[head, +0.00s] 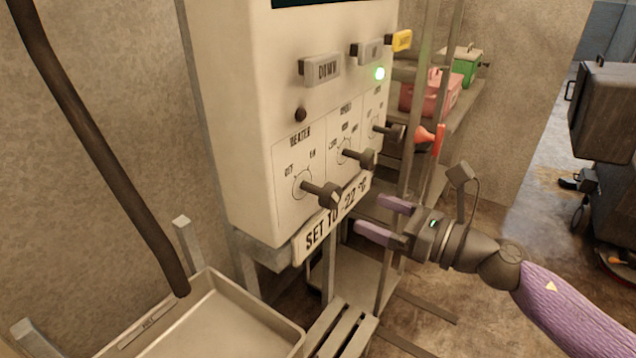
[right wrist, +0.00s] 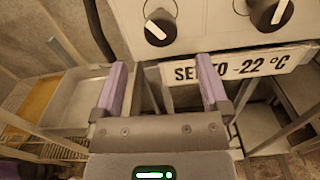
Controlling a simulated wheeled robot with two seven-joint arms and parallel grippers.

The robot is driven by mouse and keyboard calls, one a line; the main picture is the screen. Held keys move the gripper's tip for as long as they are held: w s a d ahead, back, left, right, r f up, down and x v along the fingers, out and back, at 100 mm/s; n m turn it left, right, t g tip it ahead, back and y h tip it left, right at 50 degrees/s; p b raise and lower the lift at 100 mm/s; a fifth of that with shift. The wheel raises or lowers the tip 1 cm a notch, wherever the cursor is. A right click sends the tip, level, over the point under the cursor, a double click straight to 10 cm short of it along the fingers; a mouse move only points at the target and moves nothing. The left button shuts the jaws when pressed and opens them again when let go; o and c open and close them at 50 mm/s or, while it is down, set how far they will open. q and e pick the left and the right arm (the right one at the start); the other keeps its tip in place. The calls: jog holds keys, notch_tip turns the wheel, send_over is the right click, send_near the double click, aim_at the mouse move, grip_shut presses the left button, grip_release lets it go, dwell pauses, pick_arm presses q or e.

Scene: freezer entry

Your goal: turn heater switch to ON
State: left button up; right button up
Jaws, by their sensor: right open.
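The heater switch (head: 322,195) is a dark knob with a protruding handle, lowest left of the dials on the pale control box (head: 240,130). Its labels seem to read OFF on the left and ON on the right. In the right wrist view the heater knob (right wrist: 158,28) has a white line slanting to the upper left. The small lamp (head: 300,114) above the heater label is dark. My right gripper (head: 372,214) has purple fingers, spread and empty. It is below and right of the heater knob, apart from it. My left gripper is not in view.
Two more knobs (head: 358,157) sit to the right. A "SET TO -22 °C" sign (head: 333,217) hangs under the box. A metal tray (head: 215,310) is below left, with a dark hose (head: 95,150) above it. Shelf posts stand close behind my right gripper.

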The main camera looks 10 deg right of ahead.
aim_at(336, 197)
jog(key=p+x, duration=0.1)
jog(key=x, duration=0.6)
jog(key=shift+w+a, duration=0.5)
